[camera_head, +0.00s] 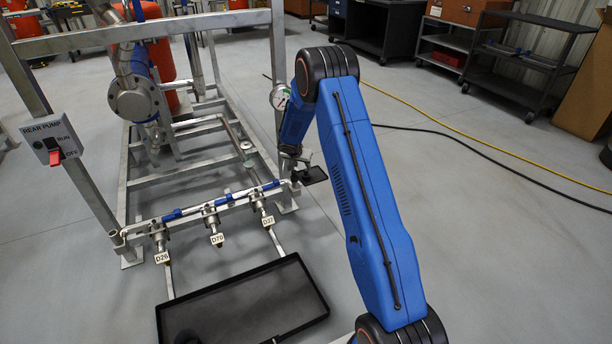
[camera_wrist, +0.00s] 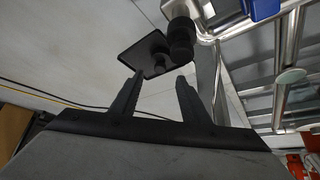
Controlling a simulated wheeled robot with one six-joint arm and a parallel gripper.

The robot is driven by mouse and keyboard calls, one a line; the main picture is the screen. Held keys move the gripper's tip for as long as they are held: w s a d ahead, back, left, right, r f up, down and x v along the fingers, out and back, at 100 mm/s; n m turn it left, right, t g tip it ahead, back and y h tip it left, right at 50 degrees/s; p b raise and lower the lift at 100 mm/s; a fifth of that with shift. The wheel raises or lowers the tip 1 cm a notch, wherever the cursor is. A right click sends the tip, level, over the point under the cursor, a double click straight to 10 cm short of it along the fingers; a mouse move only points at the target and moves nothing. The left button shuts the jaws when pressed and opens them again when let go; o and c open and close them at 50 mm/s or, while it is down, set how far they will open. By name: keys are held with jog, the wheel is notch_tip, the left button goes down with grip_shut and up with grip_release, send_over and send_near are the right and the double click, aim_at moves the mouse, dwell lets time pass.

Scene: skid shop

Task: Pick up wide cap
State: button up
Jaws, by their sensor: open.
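In the wrist view a small black tray (camera_wrist: 137,43) holds small dark rounded pieces (camera_wrist: 158,58). A larger dark cylindrical piece (camera_wrist: 181,38) shows beside the tray, near a metal pipe end; I cannot tell which piece is the wide cap. The small tray also shows in the head view (camera_head: 315,176), by the right front corner of the metal skid. My gripper (camera_wrist: 160,78) is open, with nothing between its two black fingers. Its fingertips point toward the tray and dark pieces, apart from them as far as I can see. In the head view it is small and partly hidden by my arm.
The metal skid frame (camera_head: 186,203) stands left of my arm, with tagged valves along its front rail. A large black drip tray (camera_head: 240,302) lies in front of it. Yellow (camera_head: 480,155) and black cables cross open floor at right. Carts (camera_head: 520,60) stand behind.

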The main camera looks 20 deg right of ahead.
aim_at(305, 173)
jog(key=x, duration=0.6)
jog(key=shift+f, duration=0.1)
jog(key=shift+a+x, duration=0.1)
jog(key=shift+x, duration=1.2)
jog(key=shift+a+x, duration=0.15)
jog(key=shift+x, duration=1.15)
jog(key=shift+s+f, duration=0.1)
jog(key=shift+f, duration=0.05)
jog(key=c, duration=0.7)
